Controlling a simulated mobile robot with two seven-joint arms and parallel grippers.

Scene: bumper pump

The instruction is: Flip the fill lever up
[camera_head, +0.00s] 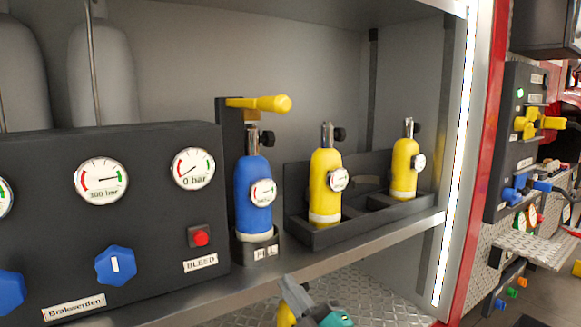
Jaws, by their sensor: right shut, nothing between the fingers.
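The fill lever (262,103) is a yellow bar with a rounded end, mounted at the top of a dark upright bracket. It points out to the right, roughly level. A blue bottle (253,195) with a gauge stands in a holder labelled FILL, below the lever. My right gripper (291,287) shows in part at the bottom edge, in front of the shelf and well below the lever. It is shut and empty, apart from the lever and the bottle. My left gripper is not in view.
A dark panel (130,230) with gauges, blue knobs and a red bleed button (200,237) stands left of the bottle. Two yellow bottles (325,190) stand in a black tray (345,235) to the right. The shelf edge (400,233) runs in front.

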